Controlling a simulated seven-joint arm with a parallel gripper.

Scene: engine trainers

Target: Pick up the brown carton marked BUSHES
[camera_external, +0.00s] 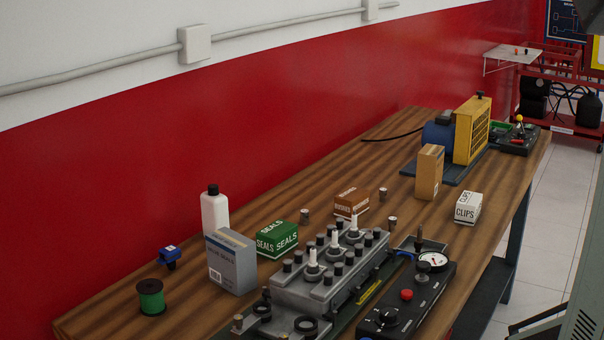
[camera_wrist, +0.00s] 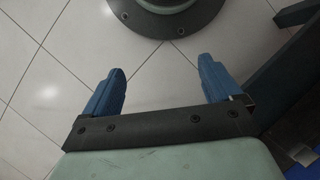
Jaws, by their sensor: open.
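The brown carton marked BUSHES (camera_external: 351,202) stands on the wooden bench in the external view, behind the grey engine block and near the red wall. Its top and front lettering show, and its lower front is partly hidden by engine parts. My gripper (camera_wrist: 162,88) shows in the wrist view with two blue fingers wide apart and nothing between them. It points at the pale tiled floor, away from the bench top. The carton is not in the wrist view, and the gripper is not in the external view.
The engine block (camera_external: 325,278) with upright white plugs stands in front of the carton. A green SEALS box (camera_external: 277,240), grey box (camera_external: 231,262) and white bottle (camera_external: 214,211) stand left. A tan carton (camera_external: 429,172) and white CLIPS box (camera_external: 468,208) stand right. Small metal cylinders flank the carton.

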